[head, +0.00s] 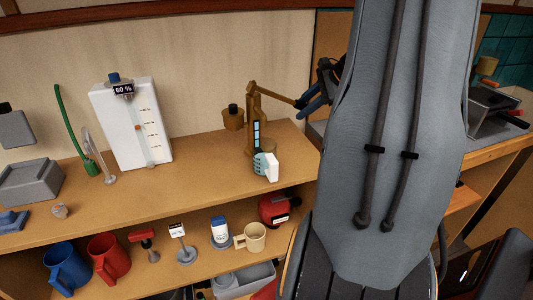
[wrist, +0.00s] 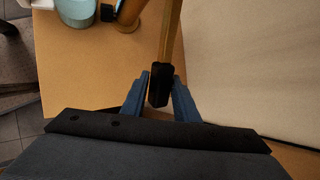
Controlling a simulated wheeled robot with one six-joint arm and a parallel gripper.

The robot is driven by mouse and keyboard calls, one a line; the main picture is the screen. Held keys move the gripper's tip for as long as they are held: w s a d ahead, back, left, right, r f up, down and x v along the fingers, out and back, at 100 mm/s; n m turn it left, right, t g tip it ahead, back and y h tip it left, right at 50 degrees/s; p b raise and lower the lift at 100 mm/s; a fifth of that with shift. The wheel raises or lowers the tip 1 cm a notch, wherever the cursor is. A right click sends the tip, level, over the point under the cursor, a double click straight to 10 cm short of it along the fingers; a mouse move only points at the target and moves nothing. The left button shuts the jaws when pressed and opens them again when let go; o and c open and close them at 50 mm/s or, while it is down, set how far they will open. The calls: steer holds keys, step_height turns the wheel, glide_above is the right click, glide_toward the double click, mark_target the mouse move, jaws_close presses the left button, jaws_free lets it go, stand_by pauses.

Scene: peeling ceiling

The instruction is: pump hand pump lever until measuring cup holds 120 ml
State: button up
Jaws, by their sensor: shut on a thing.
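The bronze hand pump (head: 250,112) stands near the right end of the wooden shelf top. Its lever (head: 278,94) reaches right and slightly down to my gripper (head: 312,97). In the wrist view my blue fingers (wrist: 162,86) are closed around the lever's black end grip (wrist: 159,78). A teal cup (head: 260,164), which seems to be the measuring cup, stands at the foot of the pump, with a white plate (head: 272,167) at its side. A dark strip with light-blue segments (head: 256,133) shows just above the cup. I cannot read the amount.
A white tank (head: 132,140) with a "60 %" display stands left of the pump. A green rod (head: 75,130) and grey boxes (head: 28,183) are farther left. Mugs (head: 109,258) and small items fill the lower shelf. My arm covers the right side of the head view.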

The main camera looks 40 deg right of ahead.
steer(key=shift+s+d+r+h+p, duration=0.1)
steer(key=shift+d+r+h+p, duration=0.15)
steer(key=shift+r, duration=0.3)
steer(key=shift+d+r+h+p, duration=0.1)
steer(key=shift+r+h+p, duration=0.15)
steer(key=shift+r, duration=0.25)
jaws_close()
jaws_free()
steer(key=r+p, duration=0.1)
steer(key=r+h+p, duration=0.1)
steer(key=r+n+g+p, duration=0.1)
steer(key=shift+s+d+r+h, duration=0.2)
steer(key=shift+d+r+h, duration=0.2)
steer(key=shift+d+r+h+p, duration=0.2)
steer(key=shift+r+h+p, duration=0.3)
steer(key=shift+p, duration=0.3)
jaws_close()
steer(key=shift+s+r+g+h+p, duration=0.1)
steer(key=shift+r+g+h+p, duration=0.2)
steer(key=shift+r+p, duration=0.7)
steer(key=shift+d+n+h+p, duration=0.15)
steer(key=shift+n+h+p, duration=0.15)
steer(key=shift+p, duration=0.3)
steer(key=o, duration=1.8)
jaws_free()
steer(key=shift+r, duration=0.1)
